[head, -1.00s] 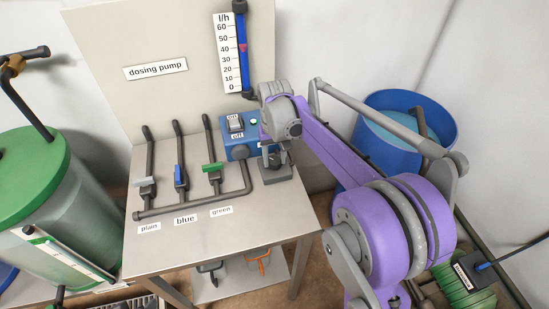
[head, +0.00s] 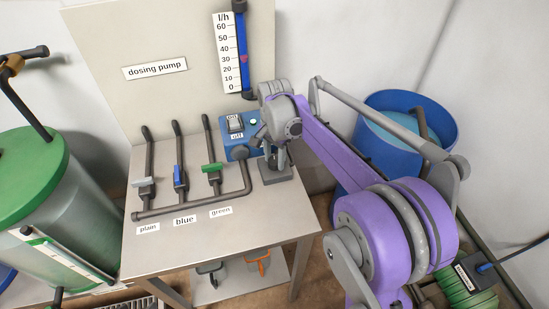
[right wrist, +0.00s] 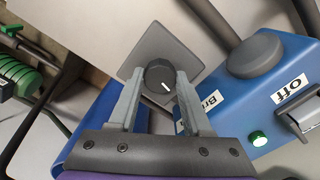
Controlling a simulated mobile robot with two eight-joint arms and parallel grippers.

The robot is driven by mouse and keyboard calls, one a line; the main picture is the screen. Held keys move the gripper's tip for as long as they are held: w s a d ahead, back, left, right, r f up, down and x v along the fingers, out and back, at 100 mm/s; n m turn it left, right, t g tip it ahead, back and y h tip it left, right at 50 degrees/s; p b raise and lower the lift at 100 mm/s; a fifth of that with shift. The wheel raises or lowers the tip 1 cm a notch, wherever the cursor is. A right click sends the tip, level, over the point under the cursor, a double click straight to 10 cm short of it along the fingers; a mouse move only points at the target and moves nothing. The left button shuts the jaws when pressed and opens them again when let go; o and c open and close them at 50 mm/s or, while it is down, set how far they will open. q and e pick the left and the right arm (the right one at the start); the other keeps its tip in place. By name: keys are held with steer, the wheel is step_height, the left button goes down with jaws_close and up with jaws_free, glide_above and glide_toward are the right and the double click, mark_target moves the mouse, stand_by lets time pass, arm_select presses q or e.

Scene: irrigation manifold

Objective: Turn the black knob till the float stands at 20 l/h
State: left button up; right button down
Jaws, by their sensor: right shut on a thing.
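The black knob (right wrist: 159,76), round with a white line, sits on a square grey plate (right wrist: 158,47) in the right wrist view. My right gripper (right wrist: 160,86) is shut on the knob, one finger on each side. In the head view my right gripper (head: 275,150) is above the grey block (head: 276,174) at the table's right edge and mostly hides the knob. The pinkish-red float (head: 244,58) stands near the 30 mark in the blue tube (head: 241,30), beside the white l/h scale (head: 228,55). My left gripper is not in view.
A blue switch box (head: 228,148) with a lit green lamp (right wrist: 258,138) is close beside the gripper. Pipes with plain, blue (head: 180,180) and green (head: 212,168) valves stand to the left. A blue barrel (head: 442,108) is at right. The table front is clear.

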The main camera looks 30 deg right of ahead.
mark_target(275, 161)
steer(key=shift+m, duration=1.9)
steer(key=shift+c, duration=1.7)
jaws_free()
step_height(275, 161, up, 11)
steer(key=shift+p, duration=0.3)
steer(key=shift+f, duration=0.15)
